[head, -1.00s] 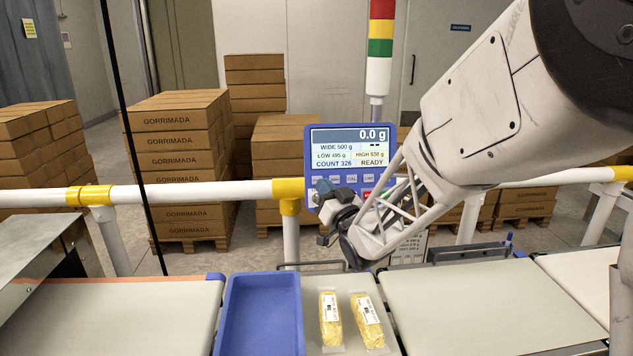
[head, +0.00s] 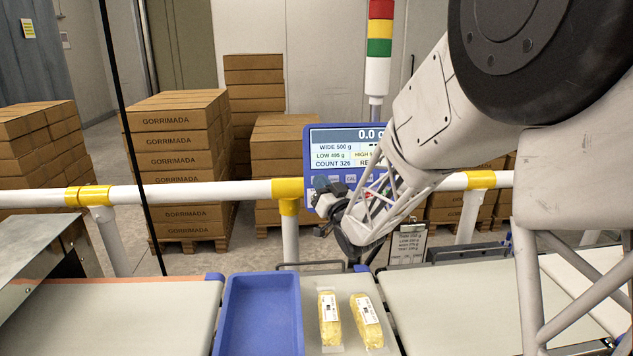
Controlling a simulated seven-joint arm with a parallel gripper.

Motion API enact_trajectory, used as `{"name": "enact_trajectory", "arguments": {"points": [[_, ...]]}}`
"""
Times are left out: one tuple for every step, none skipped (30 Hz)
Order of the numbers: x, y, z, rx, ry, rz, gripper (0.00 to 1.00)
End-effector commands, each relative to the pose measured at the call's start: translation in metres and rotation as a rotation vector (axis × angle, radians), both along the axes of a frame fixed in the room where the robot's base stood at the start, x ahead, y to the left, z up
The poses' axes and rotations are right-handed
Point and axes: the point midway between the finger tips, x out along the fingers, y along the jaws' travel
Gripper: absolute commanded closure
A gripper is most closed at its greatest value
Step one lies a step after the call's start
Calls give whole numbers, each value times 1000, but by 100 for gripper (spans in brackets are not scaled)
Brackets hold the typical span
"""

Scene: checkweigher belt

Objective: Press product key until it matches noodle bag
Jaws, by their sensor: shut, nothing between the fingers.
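A row of small keys (head: 350,178) runs below the screen, partly hidden. My gripper (head: 323,188) is shut and empty at the lower left of the panel, over the key area. Whether it touches a key cannot be told. Two clear bags of yellow noodles, the left bag (head: 330,320) and the right bag (head: 367,321), lie side by side on the belt with white labels, too small to read.
A blue tray (head: 232,318) sits left of the bags. A clipboard (head: 408,243) with a small printed list hangs behind the belt, below my forearm. A white and yellow rail (head: 240,190) crosses in front of carton stacks (head: 175,150). A signal tower (head: 379,45) rises behind the display.

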Motion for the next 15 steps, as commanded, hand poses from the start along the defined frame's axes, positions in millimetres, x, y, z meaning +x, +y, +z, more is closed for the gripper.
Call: {"name": "enact_trajectory", "arguments": {"points": [[4, 0, -1, 0, 0, 0, 100], [6, 0, -2, 0, 0, 0, 100], [9, 0, -3, 0, 0, 0, 100], [11, 0, -3, 0, 0, 0, 100], [13, 0, -4, 0, 0, 0, 100], [15, 0, -4, 0, 0, 0, 100], [16, 0, -5, 0, 0, 0, 100], [17, 0, -5, 0, 0, 0, 100], [18, 0, -5, 0, 0, 0, 100], [18, 0, -6, 0, 0, 0, 100], [19, 0, -6, 0, 0, 0, 100], [19, 0, -6, 0, 0, 0, 100], [19, 0, -6, 0, 0, 0, 100], [19, 0, -6, 0, 0, 0, 100], [19, 0, -6, 0, 0, 0, 100]]}}
